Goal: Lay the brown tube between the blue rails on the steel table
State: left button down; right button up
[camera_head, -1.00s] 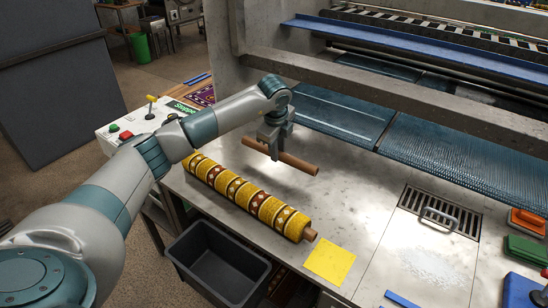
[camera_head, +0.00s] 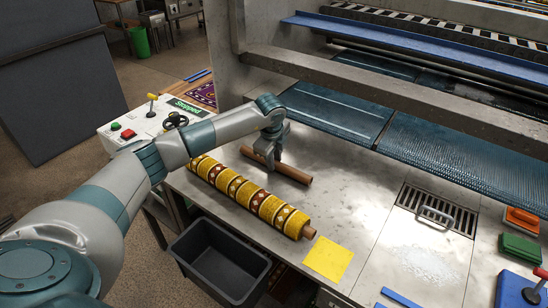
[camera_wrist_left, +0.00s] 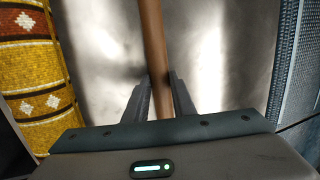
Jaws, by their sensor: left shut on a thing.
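The brown tube (camera_head: 293,173) is at the left part of the steel table (camera_head: 345,205), behind the rolled yellow rug and roughly parallel to it. My left gripper (camera_head: 274,162) is shut on the tube nearer its left end. In the left wrist view the tube (camera_wrist_left: 153,40) runs between the two fingers (camera_wrist_left: 160,98). The tube is level and low over the table; I cannot tell whether it touches. A short blue strip (camera_head: 401,298) lies at the table's front edge, cut by the frame. No pair of blue rails shows around the tube. My right gripper is out of view.
The patterned yellow rug roll (camera_head: 245,198) lies in front of the tube. A yellow sheet (camera_head: 328,260), a drain grate (camera_head: 438,211) and brushes (camera_head: 522,220) are to the right. A black bin (camera_head: 220,262) stands in front. The blue-grey machine bed (camera_head: 335,112) is behind.

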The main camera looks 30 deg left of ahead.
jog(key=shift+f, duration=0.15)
pick_arm(q)
jog(key=shift+f, duration=0.2)
jog(key=c, duration=1.5)
grip_release()
jog(key=shift+r, duration=0.1)
jog(key=shift+r, duration=0.1)
jog(key=shift+r, duration=0.1)
jog(key=b+v, duration=0.4)
jog(key=v, duration=0.8)
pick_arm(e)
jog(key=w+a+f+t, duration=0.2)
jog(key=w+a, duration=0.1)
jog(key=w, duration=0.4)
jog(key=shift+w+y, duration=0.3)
